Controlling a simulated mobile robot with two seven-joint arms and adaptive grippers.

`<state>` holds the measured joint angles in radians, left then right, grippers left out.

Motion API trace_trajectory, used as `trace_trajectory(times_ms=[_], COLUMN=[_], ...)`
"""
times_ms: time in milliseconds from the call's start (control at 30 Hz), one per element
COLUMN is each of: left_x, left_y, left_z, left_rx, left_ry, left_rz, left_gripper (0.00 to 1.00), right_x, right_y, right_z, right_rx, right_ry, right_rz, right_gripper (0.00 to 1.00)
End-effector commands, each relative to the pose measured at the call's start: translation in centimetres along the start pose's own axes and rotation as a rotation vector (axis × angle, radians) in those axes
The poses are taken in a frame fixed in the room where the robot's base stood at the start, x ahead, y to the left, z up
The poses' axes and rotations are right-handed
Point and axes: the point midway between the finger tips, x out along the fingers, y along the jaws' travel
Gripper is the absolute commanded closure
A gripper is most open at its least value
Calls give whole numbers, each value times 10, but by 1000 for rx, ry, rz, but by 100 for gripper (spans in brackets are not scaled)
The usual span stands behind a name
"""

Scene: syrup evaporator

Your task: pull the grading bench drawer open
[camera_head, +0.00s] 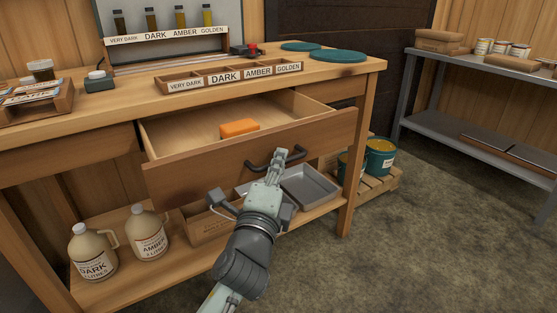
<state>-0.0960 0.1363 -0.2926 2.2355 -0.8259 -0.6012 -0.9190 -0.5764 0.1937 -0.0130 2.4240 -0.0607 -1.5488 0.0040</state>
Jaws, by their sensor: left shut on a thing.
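The grading bench drawer (216,161) is pulled out from the wooden bench (98,105), and its inside shows. An orange block (239,128) lies in it near the front. The drawer has a dark bar handle (259,166) on its front panel. My left gripper (279,157) is at the right part of the handle and shut on it; the fingers hide part of the bar. My right gripper is not in view.
Labelled trays (226,80) and green discs (338,56) sit on the bench top. Below the drawer, jugs (149,233) and a metal pan (310,186) stand on the lower shelf. Cans (381,157) stand on a pallet at right. The floor (400,240) in front is clear.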

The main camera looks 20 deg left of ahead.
Motion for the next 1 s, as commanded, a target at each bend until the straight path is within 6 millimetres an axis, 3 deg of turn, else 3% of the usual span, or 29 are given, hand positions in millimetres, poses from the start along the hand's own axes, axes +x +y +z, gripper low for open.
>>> trace_trajectory(times_ms=[467, 500, 633, 1000], left_x=[0, 0, 0, -4], left_y=[0, 0, 0, 0], left_z=[0, 0, 0, 0], left_rx=[0, 0, 0, 0], left_ry=[0, 0, 0, 1], left_rz=[0, 0, 0, 0], left_gripper=[100, 86, 70, 69], right_x=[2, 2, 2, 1], right_y=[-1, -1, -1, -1], right_z=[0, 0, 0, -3], right_rx=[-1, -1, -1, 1], right_ry=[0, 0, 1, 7], right_rz=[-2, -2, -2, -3], right_gripper=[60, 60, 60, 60])
